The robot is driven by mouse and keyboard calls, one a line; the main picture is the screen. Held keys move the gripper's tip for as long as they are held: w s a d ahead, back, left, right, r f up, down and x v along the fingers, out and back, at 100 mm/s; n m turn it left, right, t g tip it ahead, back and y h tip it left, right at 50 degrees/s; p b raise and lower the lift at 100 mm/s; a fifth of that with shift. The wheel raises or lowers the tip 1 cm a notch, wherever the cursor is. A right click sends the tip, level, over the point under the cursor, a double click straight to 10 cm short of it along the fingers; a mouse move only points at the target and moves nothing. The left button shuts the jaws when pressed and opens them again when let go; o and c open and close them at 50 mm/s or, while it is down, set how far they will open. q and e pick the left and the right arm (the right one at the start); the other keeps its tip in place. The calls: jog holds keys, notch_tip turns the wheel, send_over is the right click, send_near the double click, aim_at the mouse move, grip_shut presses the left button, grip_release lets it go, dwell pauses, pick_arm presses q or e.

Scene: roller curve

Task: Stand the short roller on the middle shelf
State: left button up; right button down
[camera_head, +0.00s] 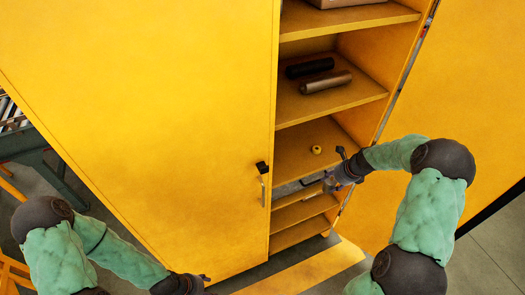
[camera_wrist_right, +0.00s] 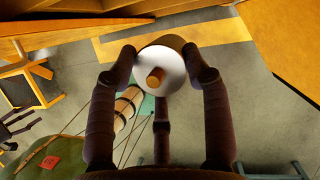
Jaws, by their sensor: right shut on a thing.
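In the right wrist view, my right gripper (camera_wrist_right: 160,88) is shut on a short roller (camera_wrist_right: 174,68), with its fingers around it. The roller's round white end and a tan wooden core face the camera; a strip of darker side shows above. In the head view, my right gripper (camera_head: 332,181) is at the open front of the yellow cabinet, just below the shelf (camera_head: 294,155) that bears a small round yellow object (camera_head: 316,149). The roller is hard to make out there. My left gripper (camera_head: 203,278) is low, in front of the closed door; its fingers are too small to judge.
A dark roller (camera_head: 310,67) and a brown roller (camera_head: 326,82) lie on the shelf above (camera_head: 300,110). A box (camera_head: 345,2) sits on the top shelf in view. The left door (camera_head: 140,110) is closed; the right door (camera_head: 470,100) stands open beside my right arm.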

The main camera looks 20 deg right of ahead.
jog(key=w+a, duration=0.2)
jog(key=w, duration=0.3)
jog(key=w+a+p, duration=0.1)
jog(key=w+a, duration=0.1)
jog(key=w, duration=0.3)
jog(key=w+a+p, duration=0.1)
jog(key=w+a, duration=0.2)
jog(key=w, duration=0.3)
jog(key=shift+r, duration=0.1)
jog(key=shift+w+f+p, duration=0.15)
jog(key=shift+f+p, duration=0.2)
jog(key=shift+p, duration=0.05)
jog(key=shift+f, duration=0.15)
jog(key=c, duration=0.6)
grip_release()
jog(key=shift+o, duration=0.2)
